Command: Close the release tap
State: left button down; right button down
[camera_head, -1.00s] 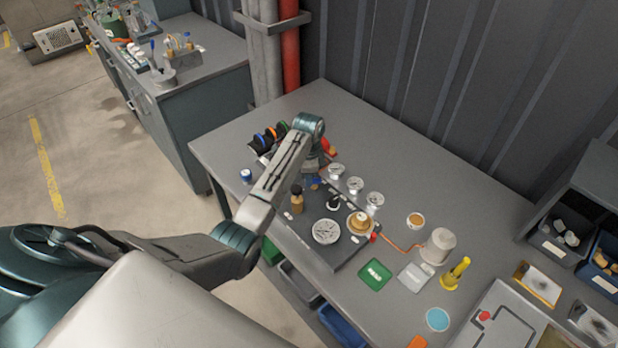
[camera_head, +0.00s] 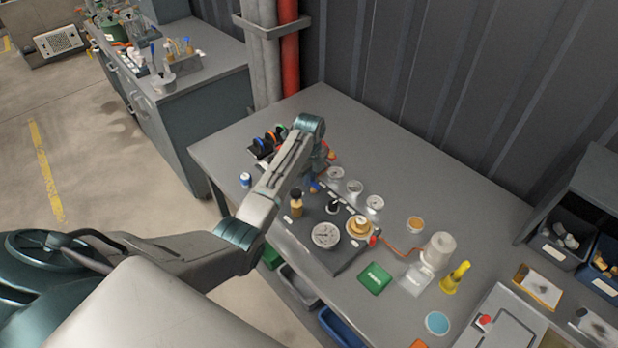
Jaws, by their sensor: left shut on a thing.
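The fire pump panel (camera_head: 335,252) is a dark board on the grey bench, with gauges, knobs and fittings on it. My left arm reaches over its far left part and bends down at the wrist. My left gripper (camera_head: 316,180) is low over the panel, partly hidden by my own arm, and is shut on a small blue part that looks like the release tap (camera_head: 313,186). The tap's exact position is too small to tell. A large round gauge (camera_head: 326,235) and a brass fitting (camera_head: 359,227) stand nearer the front. My right gripper is out of view.

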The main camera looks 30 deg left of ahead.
pick_arm(q)
jog(key=shift+w+r+m, duration=0.25)
jog(key=shift+m, duration=0.35)
jog(key=c, duration=1.5)
grip_release()
jog(key=shift+o, duration=0.2)
jog(key=shift+s+f, duration=0.1)
jog(key=shift+f, duration=0.05)
notch_tip(320, 180, up, 8)
jog(key=b, duration=0.3)
jog(key=shift+f, duration=0.15)
notch_tip(320, 180, up, 3)
jog(key=shift+r+p, duration=0.1)
jog(key=shift+p, duration=0.4)
